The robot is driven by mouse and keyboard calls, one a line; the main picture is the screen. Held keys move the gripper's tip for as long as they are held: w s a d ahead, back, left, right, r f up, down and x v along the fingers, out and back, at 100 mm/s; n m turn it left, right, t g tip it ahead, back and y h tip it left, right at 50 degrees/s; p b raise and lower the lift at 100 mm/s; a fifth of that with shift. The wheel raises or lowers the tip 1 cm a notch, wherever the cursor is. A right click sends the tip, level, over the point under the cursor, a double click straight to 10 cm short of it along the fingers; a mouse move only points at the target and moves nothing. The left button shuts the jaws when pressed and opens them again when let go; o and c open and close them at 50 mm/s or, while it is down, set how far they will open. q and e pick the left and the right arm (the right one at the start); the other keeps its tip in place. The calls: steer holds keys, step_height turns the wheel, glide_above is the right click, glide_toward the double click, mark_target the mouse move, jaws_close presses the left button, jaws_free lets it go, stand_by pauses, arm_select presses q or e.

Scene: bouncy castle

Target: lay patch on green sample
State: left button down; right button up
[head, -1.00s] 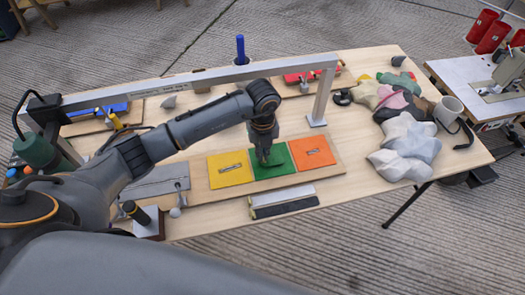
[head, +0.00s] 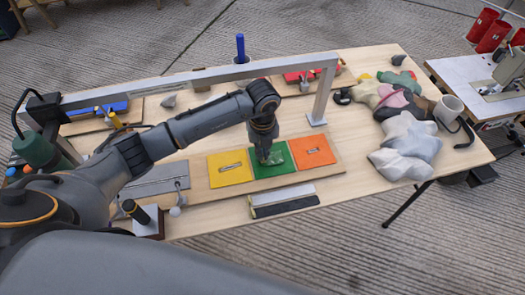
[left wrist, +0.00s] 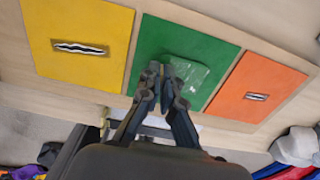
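The green sample (head: 287,170) lies flat on a wooden board, between a yellow sample and an orange one. It also shows in the left wrist view (left wrist: 150,45). The patch (left wrist: 190,75) is a pale, see-through green square lying over the middle of the green sample, with a shiny highlight. It shows faintly in the head view (head: 276,158). My left gripper (left wrist: 161,70) points down at the patch's left edge. Its fingertips are close together at that edge and hide it partly. My right gripper is in neither view.
The yellow sample (head: 222,176) and orange sample (head: 312,160) each have a slit. A metal gantry (head: 200,78) spans the table behind. A ruler-like bar (head: 284,203) lies in front of the board. Soft stuffed pieces (head: 405,145) and a mug (head: 448,108) are at the right.

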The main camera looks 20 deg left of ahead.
arm_select(q)
steer(key=shift+f, duration=0.1)
steer(key=c, duration=0.8)
jaws_free()
steer(key=shift+r+p, duration=3.1)
steer(key=shift+r, duration=0.95)
